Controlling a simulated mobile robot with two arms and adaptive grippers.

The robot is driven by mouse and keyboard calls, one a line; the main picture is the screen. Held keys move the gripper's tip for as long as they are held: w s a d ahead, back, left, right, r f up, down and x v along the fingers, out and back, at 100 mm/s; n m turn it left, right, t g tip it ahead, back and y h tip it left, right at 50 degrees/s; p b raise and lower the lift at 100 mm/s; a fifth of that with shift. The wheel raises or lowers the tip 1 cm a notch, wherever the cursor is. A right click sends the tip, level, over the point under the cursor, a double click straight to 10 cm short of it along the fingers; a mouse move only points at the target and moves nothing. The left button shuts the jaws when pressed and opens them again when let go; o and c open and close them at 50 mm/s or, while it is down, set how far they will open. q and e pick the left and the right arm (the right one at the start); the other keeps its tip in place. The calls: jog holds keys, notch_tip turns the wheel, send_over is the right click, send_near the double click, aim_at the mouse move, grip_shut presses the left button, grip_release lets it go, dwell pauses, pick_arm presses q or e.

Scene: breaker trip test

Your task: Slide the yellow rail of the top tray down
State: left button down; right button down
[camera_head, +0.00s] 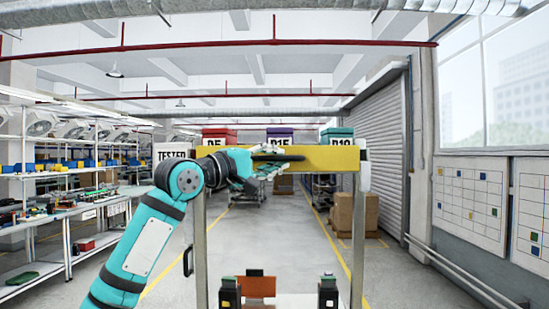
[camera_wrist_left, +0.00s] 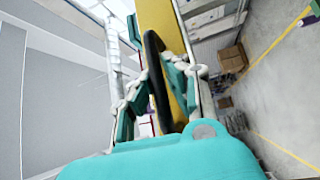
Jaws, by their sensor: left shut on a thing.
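The yellow rail (camera_head: 325,158) runs level between two upright grey posts in the middle of the head view. In the left wrist view the yellow rail (camera_wrist_left: 157,18) runs up from behind the fingers, with a black loop handle (camera_wrist_left: 157,85) on its face. My left gripper (camera_head: 268,160) is at the front of the rail, left of its middle. In the left wrist view my left gripper (camera_wrist_left: 152,90) is closed around the black handle, one finger on each side. My right gripper is not in view.
Red (camera_head: 219,136), purple (camera_head: 280,136) and teal (camera_head: 337,135) labelled bins show above the rail. Low in front are an orange panel (camera_head: 257,286) and two black units (camera_head: 327,291). Shelves (camera_head: 75,180) line the left; cardboard boxes (camera_head: 355,212) stand behind right.

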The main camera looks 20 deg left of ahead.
pick_arm(q)
notch_tip(320, 180, down, 4)
jog(key=shift+w+d+f+b, duration=0.1)
jog(key=shift+f+b, duration=0.1)
jog(key=shift+b, duration=0.4)
jog(key=c, duration=1.3)
grip_release()
jog(key=shift+c, duration=0.2)
jog(key=v, duration=1.2)
jog(key=shift+r, duration=0.15)
